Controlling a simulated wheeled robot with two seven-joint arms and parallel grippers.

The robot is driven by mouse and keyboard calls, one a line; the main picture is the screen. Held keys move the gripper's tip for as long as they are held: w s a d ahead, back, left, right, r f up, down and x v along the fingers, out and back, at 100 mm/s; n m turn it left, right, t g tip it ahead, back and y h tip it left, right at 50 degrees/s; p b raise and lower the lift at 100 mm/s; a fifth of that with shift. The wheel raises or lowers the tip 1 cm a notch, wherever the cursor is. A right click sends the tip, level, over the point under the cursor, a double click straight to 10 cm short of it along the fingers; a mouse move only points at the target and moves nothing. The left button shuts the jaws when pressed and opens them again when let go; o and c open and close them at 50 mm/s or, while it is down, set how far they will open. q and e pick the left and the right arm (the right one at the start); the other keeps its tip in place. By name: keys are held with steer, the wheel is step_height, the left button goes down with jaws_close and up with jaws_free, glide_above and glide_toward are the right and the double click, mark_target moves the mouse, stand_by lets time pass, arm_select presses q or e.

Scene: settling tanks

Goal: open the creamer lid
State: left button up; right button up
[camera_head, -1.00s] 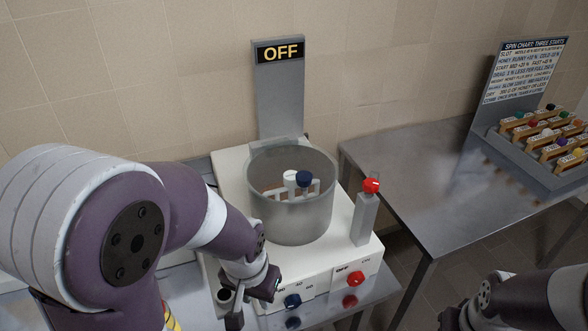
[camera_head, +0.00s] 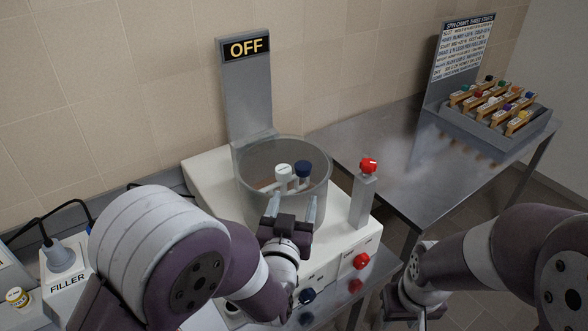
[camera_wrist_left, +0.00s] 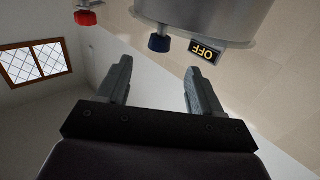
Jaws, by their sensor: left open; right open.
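The creamer is a white machine (camera_head: 208,182) with a grey see-through drum (camera_head: 262,205) on top. A clear lid seems to lie across the drum's rim, but its edge is hard to make out. A dark blue knob (camera_head: 303,169) shows at the drum's top. In the left wrist view the blue knob (camera_wrist_left: 159,43) stands out past the drum's rim (camera_wrist_left: 235,40). My left gripper (camera_head: 291,207) is open and empty at the drum's front side, below the knob. In the left wrist view its fingers (camera_wrist_left: 158,70) are apart. My right gripper (camera_head: 402,308) is low at the right, partly hidden.
A red knob (camera_head: 369,165) tops a grey post (camera_head: 362,200) right of the drum. An OFF sign (camera_head: 247,46) stands behind. A steel table (camera_head: 375,155) bears a rack (camera_head: 480,133). A filler (camera_head: 67,285) is at left.

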mark_target(301, 174)
arm_select(q)
steer(key=w+p, duration=0.1)
steer(key=w, duration=0.2)
steer(key=w+d+p, duration=0.1)
steer(key=w, duration=0.3)
steer(key=w+p, duration=0.1)
steer(key=w, duration=0.2)
steer(key=shift+w+d, duration=0.25)
steer(key=shift+w, duration=0.05)
steer(key=shift+w+d, duration=0.2)
steer(key=shift+w, duration=0.25)
steer(key=shift+f, duration=0.1)
steer(key=shift+a, duration=0.1)
